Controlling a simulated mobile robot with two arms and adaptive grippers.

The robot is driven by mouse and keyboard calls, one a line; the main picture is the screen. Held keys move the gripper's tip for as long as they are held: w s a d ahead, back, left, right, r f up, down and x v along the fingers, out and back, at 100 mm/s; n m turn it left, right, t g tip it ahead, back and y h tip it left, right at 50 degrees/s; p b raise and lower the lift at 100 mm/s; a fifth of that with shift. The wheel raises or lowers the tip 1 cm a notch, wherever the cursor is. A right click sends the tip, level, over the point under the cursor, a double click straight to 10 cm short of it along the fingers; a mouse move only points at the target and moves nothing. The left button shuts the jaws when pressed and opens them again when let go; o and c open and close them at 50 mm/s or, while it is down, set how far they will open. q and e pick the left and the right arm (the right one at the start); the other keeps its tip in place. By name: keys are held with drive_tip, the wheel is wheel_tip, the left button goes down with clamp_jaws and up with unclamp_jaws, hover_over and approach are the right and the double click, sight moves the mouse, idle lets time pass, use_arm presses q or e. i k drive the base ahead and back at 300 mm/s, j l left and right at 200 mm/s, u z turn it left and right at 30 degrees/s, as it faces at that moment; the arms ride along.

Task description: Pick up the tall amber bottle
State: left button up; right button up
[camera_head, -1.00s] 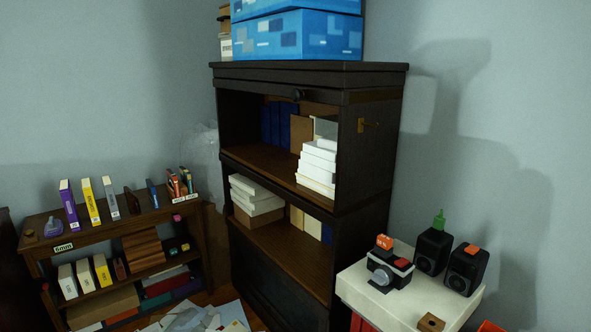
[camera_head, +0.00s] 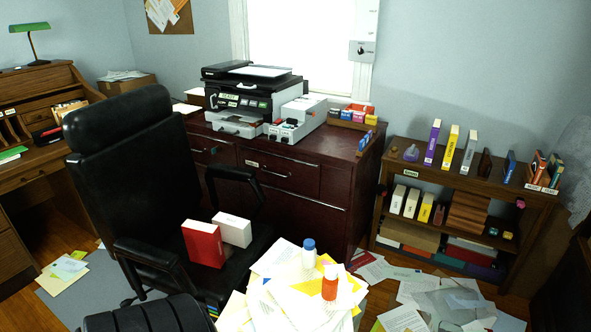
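An orange bottle with a white cap (camera_head: 329,289) stands upright on a heap of papers at the bottom centre. It is the only amber-like bottle I can make out, and I cannot tell whether it is the tall amber bottle. A bottle with a blue cap and pale body (camera_head: 308,258) stands just behind it to the left. The two look apart. Neither of my grippers is in view.
A black office chair (camera_head: 125,140) holding a red box (camera_head: 203,243) and a white box (camera_head: 232,229) stands left of the papers (camera_head: 281,264). Behind are a dark desk (camera_head: 296,203) with a printer (camera_head: 250,95), and a bookshelf (camera_head: 455,180) at right. Loose papers litter the floor.

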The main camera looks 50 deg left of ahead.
sight(330, 282)
drive_tip(key=u, duration=1.45)
drive_tip(key=k+l+u, duration=0.1)
drive_tip(key=u, duration=0.15)
